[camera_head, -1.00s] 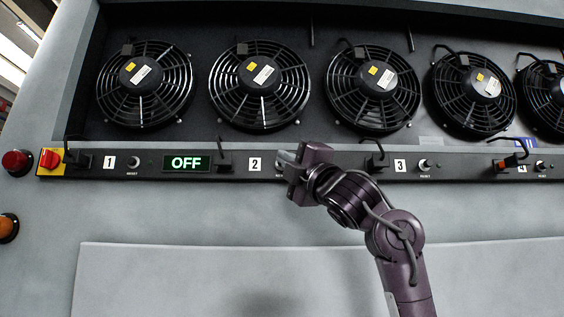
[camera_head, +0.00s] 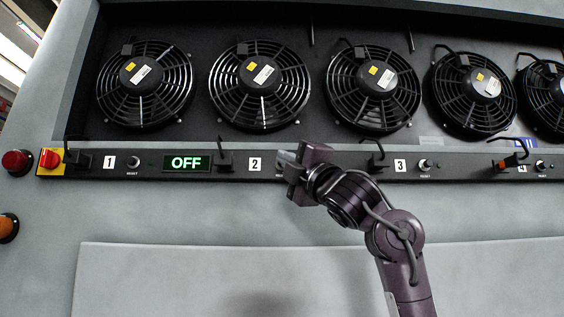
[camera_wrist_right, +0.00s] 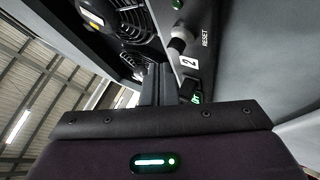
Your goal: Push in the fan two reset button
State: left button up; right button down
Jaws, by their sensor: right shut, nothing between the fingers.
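The control strip (camera_head: 225,167) runs below the row of fans. The number 2 label (camera_head: 255,164) is on it, just left of my right gripper (camera_head: 284,158), which hides the fan two reset button in the head view. In the right wrist view, the button (camera_wrist_right: 178,44) shows as a short knob beside the RESET lettering and the 2 label (camera_wrist_right: 189,60). My right gripper's fingers (camera_wrist_right: 158,82) are shut and empty, with their tips close to the button. I cannot tell whether they touch it. My left gripper is not in view.
Fan two (camera_head: 261,84) sits above the strip. An OFF display (camera_head: 187,163) and a cable plug (camera_head: 224,160) lie left of the 2 label. The fan one reset button (camera_head: 134,162) and fan three reset button (camera_head: 424,164) are farther along. The panel below is bare.

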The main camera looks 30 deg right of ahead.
jog(key=shift+w+d, duration=0.1)
dwell(0.3)
jog(key=shift+w+d, duration=0.15)
jog(key=shift+w, duration=0.1)
jog(key=shift+w+d, duration=0.35)
jog(key=shift+w, duration=0.25)
dwell(1.0)
jog(key=shift+s+a+b, duration=0.2)
jog(key=shift+s+a, duration=0.15)
jog(key=shift+s, duration=0.2)
jog(key=shift+s+a+b, duration=0.15)
jog(key=shift+s+a, duration=0.15)
jog(key=shift+s, duration=0.2)
jog(key=shift+s, duration=0.1)
jog(key=s+a, duration=0.1)
jog(key=s+b, duration=0.1)
jog(key=s+a, duration=0.1)
jog(key=s, duration=0.1)
jog(key=shift+a+r, duration=0.1)
jog(key=shift+a, duration=0.2)
